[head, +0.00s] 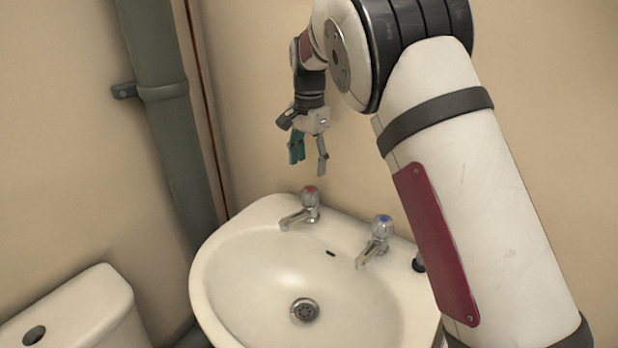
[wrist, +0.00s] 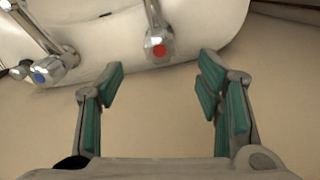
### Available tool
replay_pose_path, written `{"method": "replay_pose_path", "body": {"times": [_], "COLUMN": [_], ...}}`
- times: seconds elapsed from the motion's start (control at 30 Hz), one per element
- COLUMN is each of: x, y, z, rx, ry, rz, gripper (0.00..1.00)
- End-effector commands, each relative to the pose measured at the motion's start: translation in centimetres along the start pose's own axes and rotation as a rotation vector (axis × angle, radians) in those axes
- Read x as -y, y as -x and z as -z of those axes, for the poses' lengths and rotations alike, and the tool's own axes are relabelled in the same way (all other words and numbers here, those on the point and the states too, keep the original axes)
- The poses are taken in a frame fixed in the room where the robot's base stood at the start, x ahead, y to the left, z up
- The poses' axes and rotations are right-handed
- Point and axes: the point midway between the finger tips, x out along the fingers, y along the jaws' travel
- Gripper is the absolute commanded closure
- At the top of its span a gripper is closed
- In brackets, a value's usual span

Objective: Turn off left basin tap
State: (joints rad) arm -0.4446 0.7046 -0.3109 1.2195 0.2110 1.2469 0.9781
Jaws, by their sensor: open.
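The left basin tap (head: 308,201) is chrome with a red-marked top and stands at the back left of the white basin (head: 235,240). In the wrist view the left tap (wrist: 158,45) is upside down, ahead of and between the fingers. My gripper (head: 309,170) is open and empty, pointing down above the left tap, apart from it. Its teal finger pads also show in the wrist view (wrist: 163,82). The right tap (head: 378,240) has a blue mark; in the wrist view it is at the left (wrist: 45,68). Whether water flows cannot be told.
A grey-green pipe (head: 165,120) runs down the wall left of the basin. A white cistern (head: 85,310) stands at the lower left. The wall is close behind the taps. A small dark fitting (head: 418,263) sits on the basin's right rim.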

Motion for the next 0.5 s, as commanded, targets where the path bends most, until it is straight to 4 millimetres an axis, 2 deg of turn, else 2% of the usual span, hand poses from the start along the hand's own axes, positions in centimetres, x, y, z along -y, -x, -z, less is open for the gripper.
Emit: {"method": "replay_pose_path", "body": {"times": [0.1,0.2,0.5], "x": [0.1,0.0,0.0], "y": [1.6,2.2,2.6], "z": [0.0,0.0,0.0], "rx": [0.0,0.001,0.0], "ry": [0.0,0.0,0.0], "rz": [0.002,0.0,0.0], "gripper": [0.4,0.4,0.4]}}
